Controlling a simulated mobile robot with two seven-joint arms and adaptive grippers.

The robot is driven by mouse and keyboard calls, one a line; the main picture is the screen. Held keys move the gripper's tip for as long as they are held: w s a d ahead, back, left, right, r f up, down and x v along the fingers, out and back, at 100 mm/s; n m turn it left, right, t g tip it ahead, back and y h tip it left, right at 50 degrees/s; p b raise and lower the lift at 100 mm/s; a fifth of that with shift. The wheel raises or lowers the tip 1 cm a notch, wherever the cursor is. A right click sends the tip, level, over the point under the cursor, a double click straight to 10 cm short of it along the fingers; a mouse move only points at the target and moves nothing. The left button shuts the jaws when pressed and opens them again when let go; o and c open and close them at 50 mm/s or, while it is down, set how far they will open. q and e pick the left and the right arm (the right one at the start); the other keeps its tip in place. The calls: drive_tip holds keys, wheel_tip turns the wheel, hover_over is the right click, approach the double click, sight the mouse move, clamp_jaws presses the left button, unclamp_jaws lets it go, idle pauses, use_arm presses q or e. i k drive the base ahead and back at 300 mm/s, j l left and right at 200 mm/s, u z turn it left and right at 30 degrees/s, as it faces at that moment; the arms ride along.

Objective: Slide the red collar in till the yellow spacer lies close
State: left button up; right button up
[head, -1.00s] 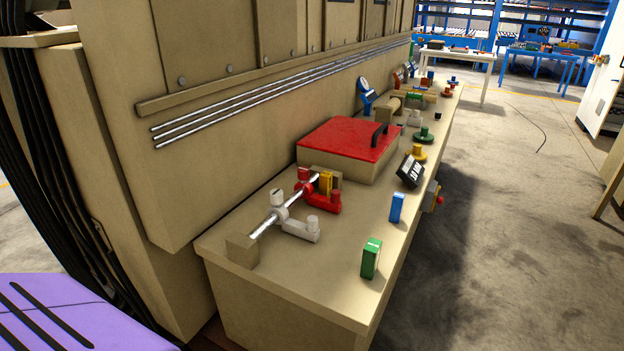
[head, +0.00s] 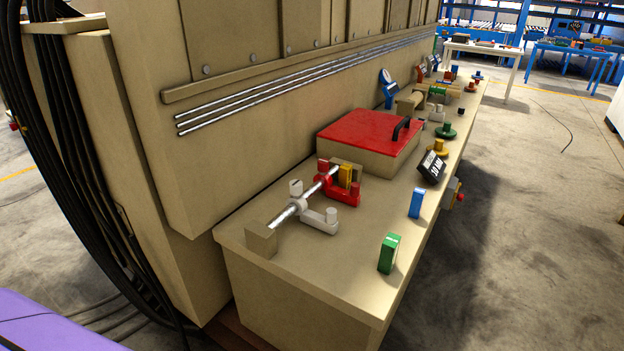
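The red collar (head: 341,188) sits on a metal rod (head: 289,213) near its far end, on the front part of the beige bench. The yellow spacer (head: 346,175) stands upright just beyond the red collar, beside the beige end block (head: 349,164). Whether the spacer touches the collar or the block I cannot tell from here. A white collar (head: 318,222) sits on the same rod, nearer to me, apart from the red one. The near end of the rod meets another beige block (head: 261,240). Neither of my grippers is in view.
A green block (head: 388,253) and a blue block (head: 416,203) stand on the bench (head: 330,283) to the right of the rod. A red-lidded box (head: 370,140) stands behind it. Black cables (head: 75,180) hang at the left.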

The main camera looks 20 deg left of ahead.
sight(352, 197)
drive_tip(key=i+l+u, duration=0.15)
drive_tip(key=u, duration=0.25)
drive_tip(key=i+l+u, duration=0.1)
drive_tip(key=u, duration=0.35)
drive_tip(key=l+u, duration=0.4)
drive_tip(key=i+l+u, duration=0.2)
drive_tip(key=l, duration=0.25)
drive_tip(key=l+u, duration=0.25)
drive_tip(key=l, duration=1.25)
drive_tip(key=u, duration=0.05)
